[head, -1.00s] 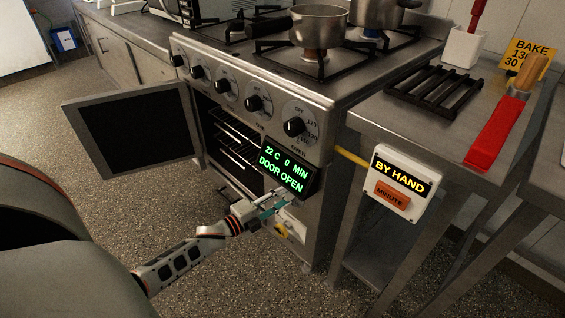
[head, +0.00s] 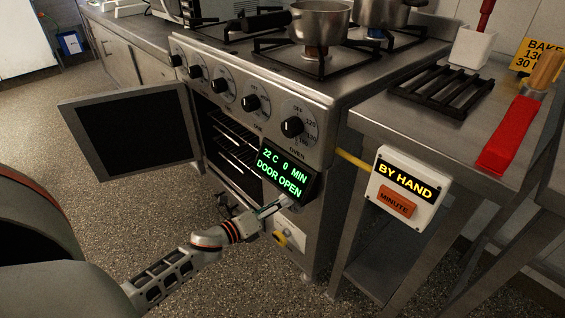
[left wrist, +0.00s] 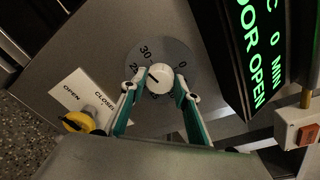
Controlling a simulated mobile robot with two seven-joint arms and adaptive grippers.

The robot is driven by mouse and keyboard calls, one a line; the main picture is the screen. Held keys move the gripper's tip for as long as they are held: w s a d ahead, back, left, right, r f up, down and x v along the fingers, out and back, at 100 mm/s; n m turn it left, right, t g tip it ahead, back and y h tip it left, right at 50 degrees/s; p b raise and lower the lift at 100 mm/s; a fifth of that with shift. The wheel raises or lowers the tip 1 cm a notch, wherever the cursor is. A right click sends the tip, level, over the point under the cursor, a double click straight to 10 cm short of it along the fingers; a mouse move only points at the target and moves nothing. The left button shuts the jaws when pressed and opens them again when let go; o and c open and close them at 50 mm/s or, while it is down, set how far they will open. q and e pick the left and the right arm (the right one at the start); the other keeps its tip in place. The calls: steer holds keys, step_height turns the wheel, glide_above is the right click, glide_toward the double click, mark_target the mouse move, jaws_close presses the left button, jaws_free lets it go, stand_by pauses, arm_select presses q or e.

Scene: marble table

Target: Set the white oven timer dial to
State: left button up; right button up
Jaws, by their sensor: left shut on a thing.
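The white timer dial (left wrist: 160,79) sits on a grey disc (left wrist: 178,54) marked with numbers, among them 0 and 30, on the oven front. A dark mark shows on the knob's left part. My left gripper (left wrist: 156,88) has one teal finger on each side of the knob and is shut on it. In the head view my left gripper (head: 275,207) is just below the display, and the dial cannot be made out there. The green display (head: 286,174) reads 22 C, 0 MIN, DOOR OPEN. My right gripper is not in view.
The oven door (head: 131,138) stands open to the left. A yellow knob (left wrist: 77,122) beside an OPEN/CLOSED plate (left wrist: 80,98) is near my fingers. A BY HAND box (head: 406,187) with an orange MINUTE button hangs at right. A BAKE sign (head: 537,56) is partly cut off.

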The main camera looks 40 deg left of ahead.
arm_select(q)
steer(key=shift+m, duration=0.6)
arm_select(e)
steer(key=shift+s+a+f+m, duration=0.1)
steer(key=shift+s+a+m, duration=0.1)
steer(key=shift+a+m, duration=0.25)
arm_select(q)
steer(key=o, duration=1.1)
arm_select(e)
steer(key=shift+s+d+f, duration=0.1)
arm_select(q)
steer(key=s+a+r, duration=0.1)
steer(key=s, duration=1.1)
steer(key=shift+r, duration=0.15)
